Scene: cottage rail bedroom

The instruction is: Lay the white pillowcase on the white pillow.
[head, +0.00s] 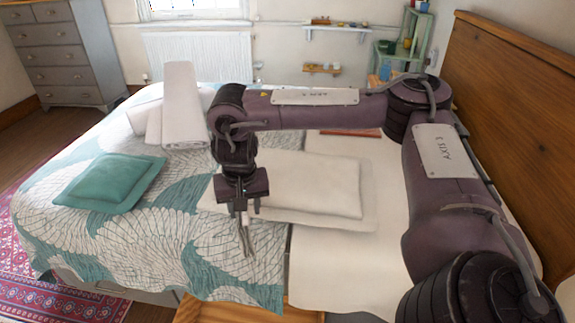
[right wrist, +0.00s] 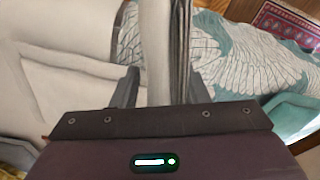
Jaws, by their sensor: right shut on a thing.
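The white pillow (head: 318,183) lies flat on the bed in the head view, with a wide flat border around it. It also fills the left of the right wrist view (right wrist: 50,70). My right gripper (head: 244,214) hangs over the pillow's left front side. It is shut on a narrow, pale, layered fold of cloth, which I take for the white pillowcase (head: 246,238). In the right wrist view the cloth (right wrist: 178,50) stands edge-on between the two fingers. The fingers hide part of it, and I cannot tell whether its lower end touches the bed. My left gripper is not in view.
A teal cushion (head: 110,182) lies on the patterned quilt (head: 190,240) at the left. White rolled bedding (head: 181,105) lies at the far side. A reddish flat thing (head: 350,132) lies beyond the pillow. The wooden headboard (head: 510,100) rises at the right. Bare sheet (head: 340,265) shows in front.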

